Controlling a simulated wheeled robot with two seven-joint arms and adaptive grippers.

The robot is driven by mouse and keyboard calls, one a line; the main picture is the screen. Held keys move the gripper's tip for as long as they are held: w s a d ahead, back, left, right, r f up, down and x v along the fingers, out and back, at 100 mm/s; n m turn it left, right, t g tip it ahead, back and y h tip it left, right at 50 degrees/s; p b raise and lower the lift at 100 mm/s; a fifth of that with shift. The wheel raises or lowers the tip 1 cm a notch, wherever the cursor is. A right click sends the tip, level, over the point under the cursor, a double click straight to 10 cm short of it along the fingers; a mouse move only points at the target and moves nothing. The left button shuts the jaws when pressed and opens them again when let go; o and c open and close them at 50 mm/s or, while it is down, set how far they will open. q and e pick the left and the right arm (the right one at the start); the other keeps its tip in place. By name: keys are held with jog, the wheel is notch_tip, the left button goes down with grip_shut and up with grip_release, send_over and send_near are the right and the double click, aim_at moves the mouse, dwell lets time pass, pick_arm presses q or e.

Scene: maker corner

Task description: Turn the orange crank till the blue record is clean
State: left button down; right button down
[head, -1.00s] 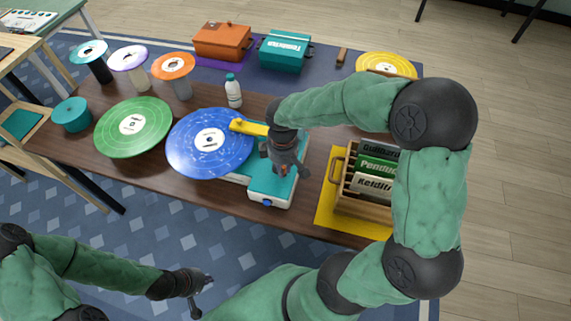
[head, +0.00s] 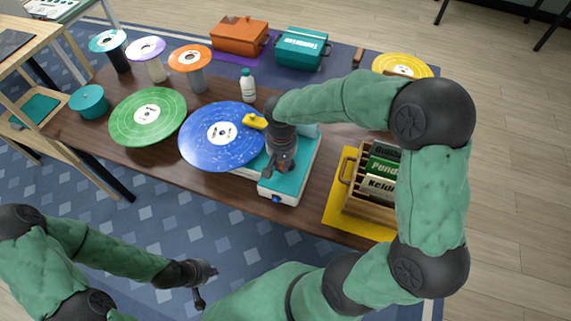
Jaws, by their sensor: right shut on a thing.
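The blue record (head: 240,152), with pale specks on its surface and a white label, lies flat at the left of a teal-and-white machine (head: 296,184). A yellow arm (head: 256,121) of the machine reaches over the record's right edge. My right gripper (head: 277,170) points down over the machine's teal top and is shut. The orange crank is not visible; my gripper and wrist cover that spot, so the grip itself is hidden. My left gripper (head: 207,287) is empty with its fingers apart, in front of the table.
A green record (head: 130,130) lies left of the blue one. A white bottle (head: 248,88) stands behind. A wooden record crate (head: 352,200) on a yellow mat (head: 345,222) is at right. Discs on stands, orange (head: 238,38) and teal (head: 302,50) boxes line the back.

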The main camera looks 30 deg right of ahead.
jog(key=m, duration=0.1)
jog(key=w+m, duration=0.1)
jog(key=m, duration=0.1)
jog(key=shift+w+a+f+m, duration=0.1)
jog(key=shift+a+m, duration=0.2)
jog(key=m, duration=0.1)
jog(key=w+m, duration=0.1)
jog(key=m, duration=0.1)
jog(key=shift+w+m+b, duration=0.1)
jog(key=shift+m+b, duration=0.2)
jog(key=m, duration=0.1)
jog(key=w+m, duration=0.1)
jog(key=m, duration=0.1)
jog(key=shift+d+m, duration=0.2)
jog(key=shift+m, duration=0.1)
jog(key=shift+w+d+m, duration=0.2)
jog(key=shift+w+m, duration=0.1)
jog(key=shift+m, duration=0.5)
jog(key=shift+w+d+m, duration=0.15)
jog(key=shift+w+m, duration=0.1)
jog(key=shift+m, duration=0.55)
jog(key=c, duration=1.2)
grip_release()
jog(key=shift+w, duration=0.1)
notch_tip(320, 180, up, 12)
jog(key=shift+r, duration=0.1)
